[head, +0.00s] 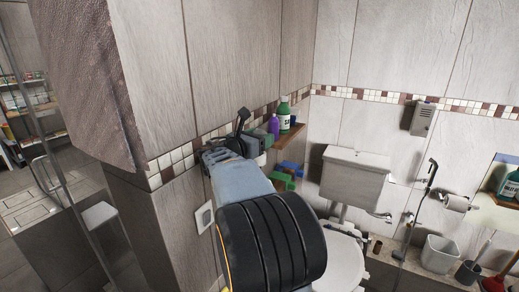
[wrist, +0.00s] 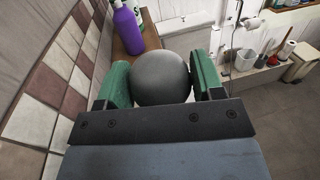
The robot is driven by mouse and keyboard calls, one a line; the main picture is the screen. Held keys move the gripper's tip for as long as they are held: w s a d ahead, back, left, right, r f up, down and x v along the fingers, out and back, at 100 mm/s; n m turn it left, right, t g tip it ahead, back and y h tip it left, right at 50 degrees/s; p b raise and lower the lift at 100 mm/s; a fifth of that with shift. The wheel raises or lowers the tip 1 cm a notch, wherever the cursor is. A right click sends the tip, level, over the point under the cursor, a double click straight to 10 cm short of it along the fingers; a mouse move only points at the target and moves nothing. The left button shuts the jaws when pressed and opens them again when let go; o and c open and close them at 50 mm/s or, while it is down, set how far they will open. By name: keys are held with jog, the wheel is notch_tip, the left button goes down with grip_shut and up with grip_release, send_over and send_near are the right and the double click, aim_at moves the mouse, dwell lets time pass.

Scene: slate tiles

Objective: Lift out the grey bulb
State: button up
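The grey bulb (wrist: 161,78) is a dark, round, matt ball in the middle of the wrist view. My gripper (wrist: 161,82) has its two green-padded fingers on either side of it, and both pads appear to touch its sides. In the head view my gripper (head: 250,136) is up by the tiled wall, near the wooden shelf. I cannot make out the bulb there. What lies under the bulb is hidden in the wrist view.
A wooden shelf (head: 291,136) holds a purple bottle (head: 273,126) and a green bottle (head: 284,113), close beyond my gripper. The wall with its mosaic band (wrist: 52,85) runs close on the left. A toilet cistern (head: 355,176) stands to the right.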

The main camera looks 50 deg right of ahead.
aim_at(260, 129)
jog(key=c, duration=0.3)
jog(key=shift+r, duration=0.45)
notch_tip(260, 129, up, 2)
jog(key=shift+r, duration=0.1)
jog(key=s+a+r+b, duration=0.1)
jog(key=s+a+r, duration=0.1)
jog(key=a+r, duration=0.3)
jog(key=s+a+r+b, duration=0.1)
jog(key=s+a+r, duration=0.2)
jog(key=a+r, duration=0.2)
jog(key=a, duration=0.3)
jog(key=shift+s, duration=0.35)
